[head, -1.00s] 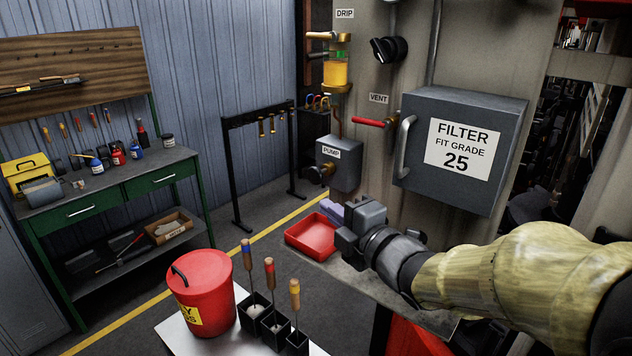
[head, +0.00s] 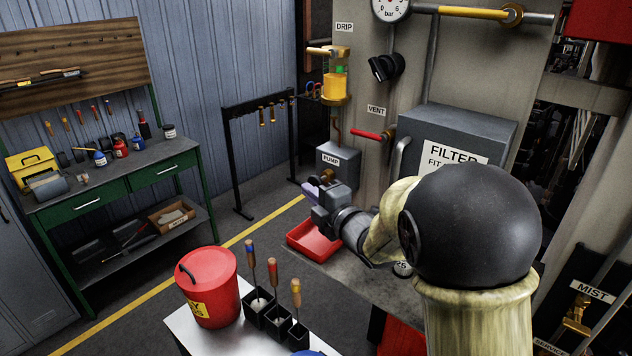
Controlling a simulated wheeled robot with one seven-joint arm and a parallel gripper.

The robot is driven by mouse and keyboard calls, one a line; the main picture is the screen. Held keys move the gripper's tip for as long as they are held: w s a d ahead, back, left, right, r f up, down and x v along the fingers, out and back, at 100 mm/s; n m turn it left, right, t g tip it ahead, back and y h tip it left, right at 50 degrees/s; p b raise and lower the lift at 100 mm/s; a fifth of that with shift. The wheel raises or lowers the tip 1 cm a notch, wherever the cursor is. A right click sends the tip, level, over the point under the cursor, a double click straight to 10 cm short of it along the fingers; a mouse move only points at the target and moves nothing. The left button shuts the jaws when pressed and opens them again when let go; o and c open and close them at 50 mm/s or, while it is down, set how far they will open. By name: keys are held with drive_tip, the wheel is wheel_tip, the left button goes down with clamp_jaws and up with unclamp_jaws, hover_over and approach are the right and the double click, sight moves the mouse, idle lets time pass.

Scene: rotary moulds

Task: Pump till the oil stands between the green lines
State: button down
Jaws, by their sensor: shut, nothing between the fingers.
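The oil glass (head: 335,87) is on the machine's wall under the DRIP label, with amber oil in it. A small green marking (head: 339,70) shows near the top of the glass; the oil's top looks close below it, but single lines are too small to tell. The grey pump box (head: 340,160) labelled PUMP is below the glass. My gripper (head: 312,191) is shut and empty, at the lower left front of the pump box. It partly covers the brass pump knob (head: 327,174); whether they touch I cannot tell.
A red tray (head: 312,243) lies below my gripper. The red vent handle (head: 368,134) and grey filter box (head: 455,130) are to the right of the pump. A red bucket (head: 208,290) and several wooden-handled tools stand on the front table. A black rack (head: 228,165) stands at the left.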

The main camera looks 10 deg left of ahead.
sight(322, 179)
drive_tip(key=shift+w+d, duration=0.35)
drive_tip(key=shift+w, duration=0.2)
drive_tip(key=shift+w+d+b, duration=0.4)
drive_tip(key=shift+w+b, duration=0.1)
drive_tip(key=shift+w, duration=0.15)
drive_tip(key=shift+w+d+b, duration=0.4)
drive_tip(key=shift+w+b, duration=0.05)
drive_tip(key=shift+w, duration=0.15)
drive_tip(key=shift+a, duration=0.1)
